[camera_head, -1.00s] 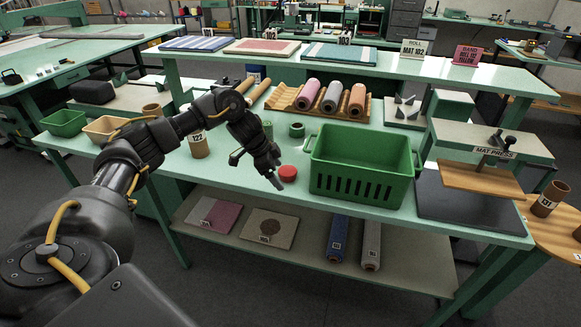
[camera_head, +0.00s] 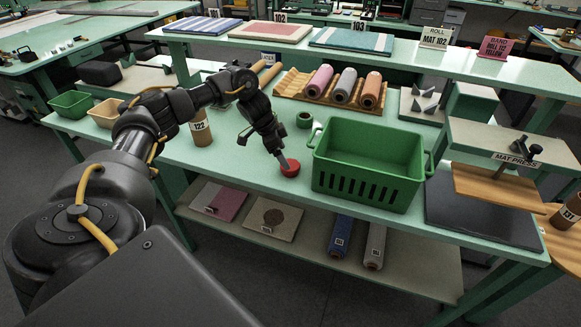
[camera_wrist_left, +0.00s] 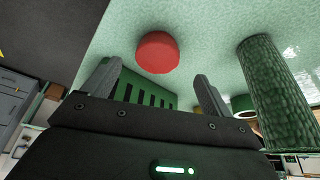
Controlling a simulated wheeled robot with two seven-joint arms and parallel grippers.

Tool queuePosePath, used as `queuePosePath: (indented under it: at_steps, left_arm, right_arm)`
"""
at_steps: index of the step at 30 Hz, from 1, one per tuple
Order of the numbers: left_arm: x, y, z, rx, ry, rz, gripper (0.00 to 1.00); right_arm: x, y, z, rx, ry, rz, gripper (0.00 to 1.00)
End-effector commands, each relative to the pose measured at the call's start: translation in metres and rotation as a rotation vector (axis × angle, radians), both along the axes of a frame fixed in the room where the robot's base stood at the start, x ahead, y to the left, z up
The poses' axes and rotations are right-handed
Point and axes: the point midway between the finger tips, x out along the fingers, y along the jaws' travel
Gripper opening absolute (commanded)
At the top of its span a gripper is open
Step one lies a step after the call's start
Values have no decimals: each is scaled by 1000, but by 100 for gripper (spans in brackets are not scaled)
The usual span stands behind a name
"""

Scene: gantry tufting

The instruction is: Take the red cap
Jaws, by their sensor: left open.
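The red cap (camera_head: 291,170) sits on the green bench top just left of the green basket. My left gripper (camera_head: 281,157) reaches down right at the cap, its fingertips overlapping the cap's edge in the head view. In the left wrist view the red cap (camera_wrist_left: 157,53) lies ahead of the open, empty jaws (camera_wrist_left: 157,70), in line with the gap between the fingers. It is not clasped; whether a finger touches it I cannot tell. My right gripper is not in view.
A green basket (camera_head: 367,165) stands close to the right of the cap. A green ring (camera_head: 304,120) sits behind it. A textured green cylinder (camera_wrist_left: 275,90) stands near the right finger in the wrist view. A brown tube marked 122 (camera_head: 201,130) stands left. Bench space before the cap is clear.

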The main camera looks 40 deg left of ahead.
Motion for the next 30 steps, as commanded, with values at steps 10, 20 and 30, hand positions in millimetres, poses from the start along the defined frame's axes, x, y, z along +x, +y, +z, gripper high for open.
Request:
queuePosePath:
  at_steps: [10, 20, 30]
  left_arm:
    - [9, -13, -22, 0, 4, -3, 85]
    - [17, -19, -48, 0, 0, -2, 85]
    - [17, -19, -48, 0, 0, -3, 59]
  right_arm:
    - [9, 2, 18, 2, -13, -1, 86]
    - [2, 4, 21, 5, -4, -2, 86]
    - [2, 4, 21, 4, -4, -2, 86]
